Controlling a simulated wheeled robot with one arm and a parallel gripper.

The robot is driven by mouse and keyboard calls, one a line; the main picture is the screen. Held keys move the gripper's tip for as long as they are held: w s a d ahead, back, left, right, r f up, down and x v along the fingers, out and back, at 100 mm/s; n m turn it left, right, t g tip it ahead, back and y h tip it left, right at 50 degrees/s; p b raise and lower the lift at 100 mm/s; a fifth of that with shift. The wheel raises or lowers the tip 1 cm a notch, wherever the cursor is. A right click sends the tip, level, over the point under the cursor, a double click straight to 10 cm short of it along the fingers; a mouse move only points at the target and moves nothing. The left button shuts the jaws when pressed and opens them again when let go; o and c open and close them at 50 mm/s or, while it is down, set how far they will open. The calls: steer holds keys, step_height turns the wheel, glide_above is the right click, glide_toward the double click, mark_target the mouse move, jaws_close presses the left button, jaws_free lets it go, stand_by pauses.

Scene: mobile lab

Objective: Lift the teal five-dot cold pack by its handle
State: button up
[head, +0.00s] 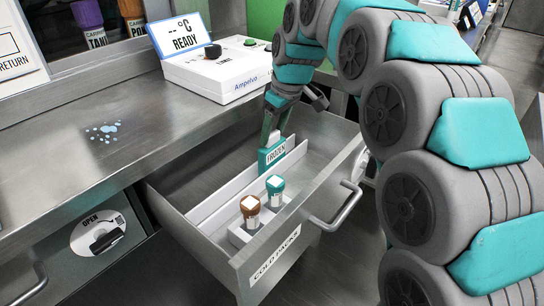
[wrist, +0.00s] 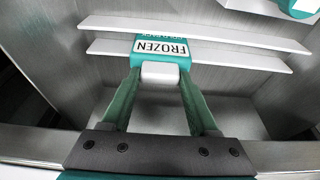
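The teal cold pack (head: 272,153) stands in the open drawer, at the far end of a white divided rack. Its white label reads FROZEN; I cannot make out five dots. In the wrist view the pack (wrist: 161,47) is straight ahead, with a pale block-shaped handle (wrist: 161,73) on its near side. My gripper (wrist: 161,76) has one green finger on each side of this handle, with no clear gap on either side. In the head view my gripper (head: 275,128) reaches down into the drawer onto the pack, which still sits low beside the rack.
The open drawer (head: 185,212) has steel walls close around my gripper. A brown-capped vial (head: 250,210) and a teal-capped vial (head: 275,191) stand near its front. A white Ampelvo device (head: 222,78) sits on the counter above. The drawer's left compartment is clear.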

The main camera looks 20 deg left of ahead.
jaws_close()
steer(key=shift+r, duration=0.1)
stand_by(0.7)
